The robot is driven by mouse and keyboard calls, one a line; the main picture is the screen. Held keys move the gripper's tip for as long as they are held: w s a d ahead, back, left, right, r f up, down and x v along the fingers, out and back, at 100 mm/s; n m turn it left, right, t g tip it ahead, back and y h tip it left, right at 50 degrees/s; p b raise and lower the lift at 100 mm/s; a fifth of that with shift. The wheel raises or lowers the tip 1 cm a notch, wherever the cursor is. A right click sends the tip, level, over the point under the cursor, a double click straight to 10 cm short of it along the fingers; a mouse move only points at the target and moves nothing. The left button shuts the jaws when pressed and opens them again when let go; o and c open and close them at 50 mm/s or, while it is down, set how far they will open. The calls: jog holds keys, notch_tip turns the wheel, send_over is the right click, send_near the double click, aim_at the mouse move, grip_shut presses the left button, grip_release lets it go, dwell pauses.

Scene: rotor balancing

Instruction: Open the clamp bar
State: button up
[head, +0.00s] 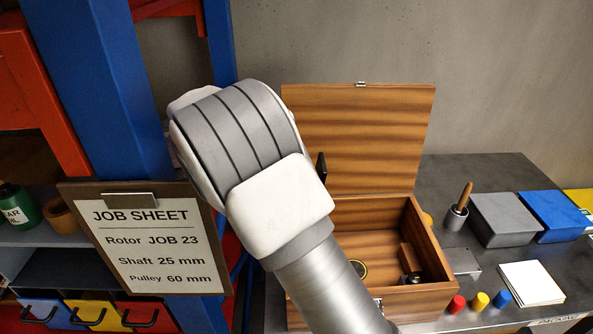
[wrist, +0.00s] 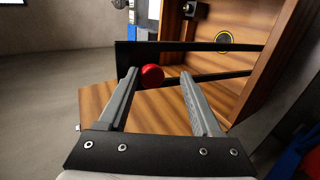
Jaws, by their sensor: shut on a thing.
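The open wooden box (head: 427,245) stands on the dark bench, its lid (head: 358,125) raised at the back. In the wrist view, a black bar (wrist: 195,45) that I take for the clamp bar runs across, with a red round knob (wrist: 152,77) near its left end. My gripper (wrist: 160,78) reaches to it, one finger on each side of the knob, shut on the clamp bar; the exact contact is hard to see. In the head view my white and grey wrist hides the fingers, and only a dark upright piece (head: 321,167) shows beside it.
A job sheet board (head: 150,240) stands close at left, by a blue post (head: 120,90). Right of the box are a tool cup (head: 455,217), grey and blue blocks, small coloured cylinders and a white pad (head: 531,284). A black-and-yellow ring (wrist: 224,37) lies in the box.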

jog(key=o, duration=0.3)
jog(key=shift+a+f, duration=0.2)
jog(key=shift+f, duration=0.1)
jog(key=shift+d+r, duration=0.1)
jog(key=shift+w+r, duration=0.1)
jog(key=shift+r, duration=0.05)
jog(key=s+d+r+b, duration=0.1)
jog(key=d+r, duration=0.2)
jog(key=s+d+r+b, duration=0.1)
jog(key=d+r, duration=0.3)
jog(key=s+d+r+b, duration=0.1)
jog(key=d+r, duration=0.3)
jog(key=shift+d, duration=0.2)
